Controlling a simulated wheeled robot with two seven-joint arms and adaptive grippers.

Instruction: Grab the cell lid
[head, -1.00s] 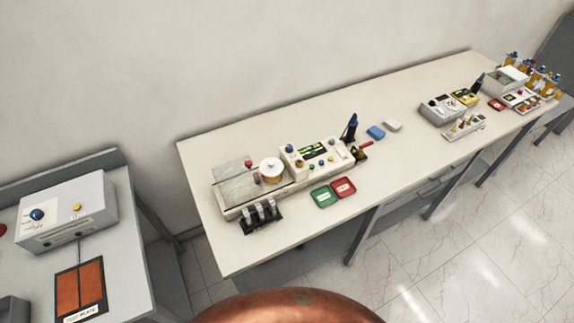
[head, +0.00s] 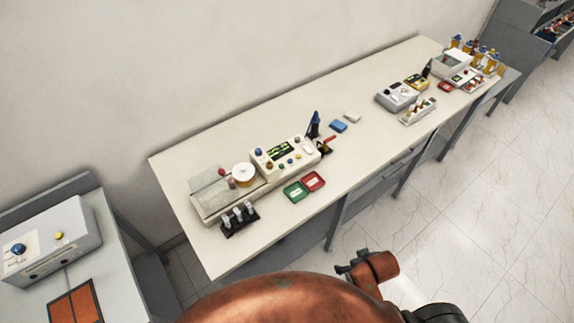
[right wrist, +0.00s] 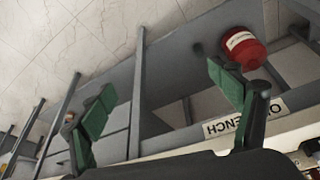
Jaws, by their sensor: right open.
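A round white piece with a tan side (head: 243,174), which may be the cell lid, sits on the long low instrument (head: 212,208) at the left end of the long table. I cannot tell for sure that it is the lid. My right gripper (right wrist: 162,95) is open and empty in the right wrist view, its green-padded fingers wide apart. That view shows floor, table legs and a table edge beyond it, not the round piece. In the head view, part of my right arm shows at the bottom, in front of the table and well away from the instrument. My left gripper is not in view.
Green (head: 296,192) and red (head: 313,181) trays and a black rack (head: 239,219) line the table's front. A side bench (head: 120,275) stands left. The middle of the table is mostly clear. A red container (right wrist: 243,48) shows in the right wrist view.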

